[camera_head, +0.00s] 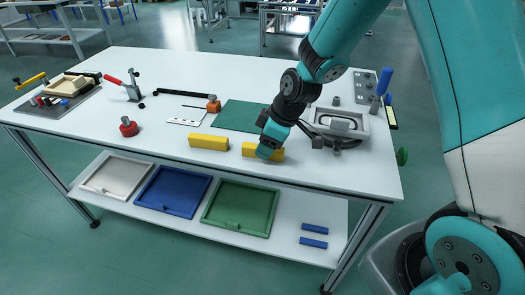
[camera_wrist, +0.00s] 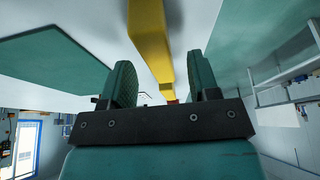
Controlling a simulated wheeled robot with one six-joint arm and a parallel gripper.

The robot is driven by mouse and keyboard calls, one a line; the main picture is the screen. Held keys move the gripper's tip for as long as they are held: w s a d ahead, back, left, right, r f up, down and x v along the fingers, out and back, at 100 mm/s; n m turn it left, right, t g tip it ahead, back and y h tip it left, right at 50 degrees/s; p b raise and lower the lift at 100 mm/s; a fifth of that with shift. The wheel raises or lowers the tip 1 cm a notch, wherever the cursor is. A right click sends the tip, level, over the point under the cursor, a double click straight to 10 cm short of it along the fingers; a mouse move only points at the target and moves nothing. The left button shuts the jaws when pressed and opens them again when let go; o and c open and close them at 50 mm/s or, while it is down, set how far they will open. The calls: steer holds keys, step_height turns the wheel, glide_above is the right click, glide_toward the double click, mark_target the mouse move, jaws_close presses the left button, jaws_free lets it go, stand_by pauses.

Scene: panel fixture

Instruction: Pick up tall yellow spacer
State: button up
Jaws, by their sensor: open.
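Two yellow spacers lie near the front edge of the white table in the head view. The left yellow spacer (camera_head: 208,142) is fully visible. The right yellow spacer (camera_head: 275,154) is partly hidden by my gripper (camera_head: 266,147), which is right at it. I cannot tell from their look which one is the tall one. In the wrist view my gripper (camera_wrist: 166,80) is open, its two teal fingers apart. A yellow spacer (camera_wrist: 150,38) runs lengthwise between the finger lines, nearer the left finger. I cannot tell whether either finger touches it.
A green mat (camera_head: 238,116) lies behind the spacers. A grey fixture (camera_head: 345,122) stands to the right of my gripper. A red knob (camera_head: 128,127) is to the left. White, blue (camera_head: 173,191) and green trays and two blue bars (camera_head: 314,228) are on the lower shelf.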

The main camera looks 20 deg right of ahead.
steer(key=shift+x, duration=1.1)
steer(key=shift+f, duration=0.1)
jaws_close()
